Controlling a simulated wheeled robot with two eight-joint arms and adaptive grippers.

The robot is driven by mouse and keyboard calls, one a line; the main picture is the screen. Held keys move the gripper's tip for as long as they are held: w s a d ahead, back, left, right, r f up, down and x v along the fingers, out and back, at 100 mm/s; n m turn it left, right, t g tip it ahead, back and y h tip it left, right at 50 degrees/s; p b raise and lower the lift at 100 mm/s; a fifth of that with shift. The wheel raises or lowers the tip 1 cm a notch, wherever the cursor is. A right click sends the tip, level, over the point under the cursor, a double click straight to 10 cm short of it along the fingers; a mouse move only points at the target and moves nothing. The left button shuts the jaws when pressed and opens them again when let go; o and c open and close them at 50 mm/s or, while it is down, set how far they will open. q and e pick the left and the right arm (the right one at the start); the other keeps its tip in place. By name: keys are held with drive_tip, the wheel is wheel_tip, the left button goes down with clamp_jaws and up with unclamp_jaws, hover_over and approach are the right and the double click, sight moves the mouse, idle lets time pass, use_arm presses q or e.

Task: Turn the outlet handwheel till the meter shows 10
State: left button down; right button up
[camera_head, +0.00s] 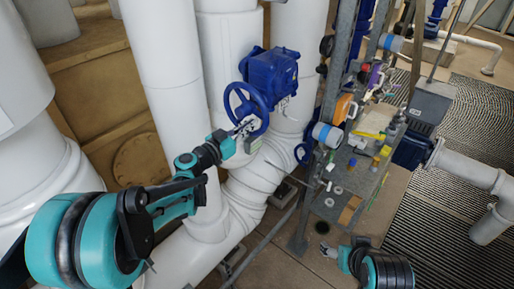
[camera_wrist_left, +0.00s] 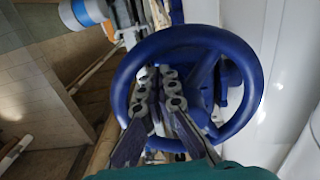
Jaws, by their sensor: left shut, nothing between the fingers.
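A blue handwheel (camera_head: 228,101) sits on a blue valve body (camera_head: 270,72) in front of the white pipes. In the left wrist view the handwheel (camera_wrist_left: 251,85) fills the middle, with its rim around the fingers as seen from there. My left gripper (camera_head: 245,128) is at the lower part of the wheel in the head view. Its fingers (camera_wrist_left: 158,88) are shut together with nothing between them. Whether they touch a spoke or the rim I cannot tell. My right gripper (camera_head: 331,251) is low at the bottom, away from the wheel; its fingers are too small to judge. No meter reading is legible.
A metal shelf rack (camera_head: 345,190) with bottles and tools stands right of the valve. A blue-banded white cylinder (camera_head: 327,135) sticks out at its side; one also shows in the left wrist view (camera_wrist_left: 84,12). Another blue wheel (camera_head: 303,151) is partly hidden. Striped floor matting lies right.

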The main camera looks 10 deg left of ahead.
use_arm(q)
drive_tip(key=shift+s+d+r+p, duration=0.4)
drive_tip(key=shift+d+r, duration=0.2)
drive_tip(key=shift+s+d+r+p, duration=0.2)
drive_tip(key=shift+d+r+p, duration=0.1)
drive_tip(key=shift+r+p, duration=0.3)
drive_tip(key=shift+r, duration=0.2)
